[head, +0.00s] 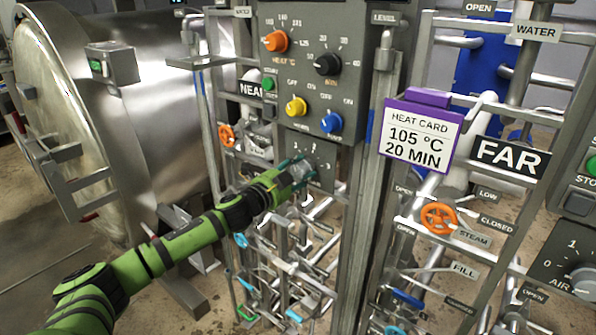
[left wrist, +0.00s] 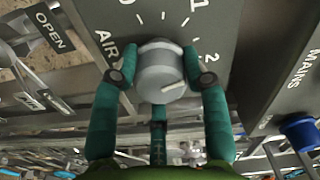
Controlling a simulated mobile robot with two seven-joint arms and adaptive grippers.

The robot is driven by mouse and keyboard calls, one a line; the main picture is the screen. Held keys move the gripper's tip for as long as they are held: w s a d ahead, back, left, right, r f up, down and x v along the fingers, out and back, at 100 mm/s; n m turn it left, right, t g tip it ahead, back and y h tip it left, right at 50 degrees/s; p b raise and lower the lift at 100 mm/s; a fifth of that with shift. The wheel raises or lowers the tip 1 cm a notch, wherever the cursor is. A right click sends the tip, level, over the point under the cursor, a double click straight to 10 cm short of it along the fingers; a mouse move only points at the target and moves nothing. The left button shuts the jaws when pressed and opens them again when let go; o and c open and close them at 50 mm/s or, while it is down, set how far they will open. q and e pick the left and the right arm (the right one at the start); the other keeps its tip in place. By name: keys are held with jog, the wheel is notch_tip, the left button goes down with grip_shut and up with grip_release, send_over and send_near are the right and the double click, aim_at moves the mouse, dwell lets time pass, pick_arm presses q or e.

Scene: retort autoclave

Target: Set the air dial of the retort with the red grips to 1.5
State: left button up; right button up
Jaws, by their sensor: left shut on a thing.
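The air dial of the near panel is a grey round knob, clear in the left wrist view (left wrist: 160,72), with AIR, 1 and 2 printed around it. Its white pointer line lies toward the right, near the side of the 2; I cannot read an exact value. My left gripper (left wrist: 158,82) has its teal fingers shut around the knob; in the head view the gripper (head: 300,172) covers much of it. A red grip (head: 88,215) shows on the door frame of the large steel retort (head: 160,75) at left. My right gripper is not in view.
Above the dial, the near panel has orange (head: 275,41), black (head: 328,64), yellow (head: 295,107) and blue (head: 331,122) knobs. Pipes and valve handles crowd below. A purple heat card (head: 420,135) reads 105 °C, 20 MIN. A second AIR dial (head: 583,281) is at far right.

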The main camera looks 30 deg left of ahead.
pick_arm(q)
jog(key=shift+d+r, duration=0.15)
jog(key=shift+r, duration=0.2)
jog(key=o, duration=1.2)
jog(key=shift+c, duration=0.2)
jog(key=shift+d+f, duration=0.1)
jog(key=shift+d, duration=0.05)
jog(key=shift+f, duration=0.1)
jog(key=shift+s+a+f, duration=0.2)
jog(key=shift+s, duration=0.15)
jog(key=s, duration=1.1)
jog(key=shift+s+a+r, duration=0.15)
jog(key=shift+a+r, duration=0.1)
jog(key=shift+a, duration=0.05)
